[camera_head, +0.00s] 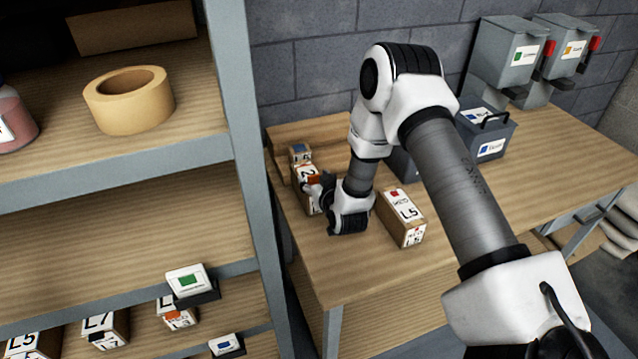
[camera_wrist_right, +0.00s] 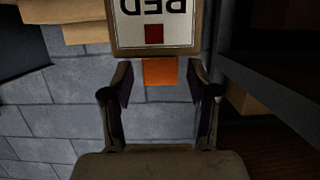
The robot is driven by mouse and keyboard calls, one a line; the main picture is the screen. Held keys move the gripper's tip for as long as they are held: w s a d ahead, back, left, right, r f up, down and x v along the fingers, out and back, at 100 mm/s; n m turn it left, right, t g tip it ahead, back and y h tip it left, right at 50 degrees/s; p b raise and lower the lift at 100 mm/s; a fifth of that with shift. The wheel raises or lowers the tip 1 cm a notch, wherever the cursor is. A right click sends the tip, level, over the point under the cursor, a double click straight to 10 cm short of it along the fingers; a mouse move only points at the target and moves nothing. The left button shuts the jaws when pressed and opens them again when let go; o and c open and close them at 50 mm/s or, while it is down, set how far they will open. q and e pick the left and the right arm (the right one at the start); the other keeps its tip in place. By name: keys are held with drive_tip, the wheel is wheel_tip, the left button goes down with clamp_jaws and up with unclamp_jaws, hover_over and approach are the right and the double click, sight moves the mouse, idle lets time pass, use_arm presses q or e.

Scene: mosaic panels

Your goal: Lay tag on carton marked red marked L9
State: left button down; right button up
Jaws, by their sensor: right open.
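A brown carton (camera_head: 311,202) with a white label stands at the left end of the wooden table. Its label number is partly hidden and hard to read. In the right wrist view a carton (camera_wrist_right: 154,22) shows the upside-down word RED and a red square. An orange tag (camera_wrist_right: 160,72) borders that carton's near edge, and orange also shows on the carton in the head view (camera_head: 314,180). My right gripper (camera_head: 319,188) is beside the carton. In the wrist view its fingers (camera_wrist_right: 158,88) are spread on either side of the tag, apart from it. My left gripper is out of view.
A carton marked L5 (camera_head: 403,214) with a red square stands right of my gripper. A dark bin (camera_head: 490,147) is at the back right. The shelf post (camera_head: 250,150) is close on the left. The table's front is clear.

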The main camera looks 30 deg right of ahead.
drive_tip(key=b+v, duration=0.4)
drive_tip(key=v, duration=0.8)
drive_tip(key=shift+r, duration=0.1)
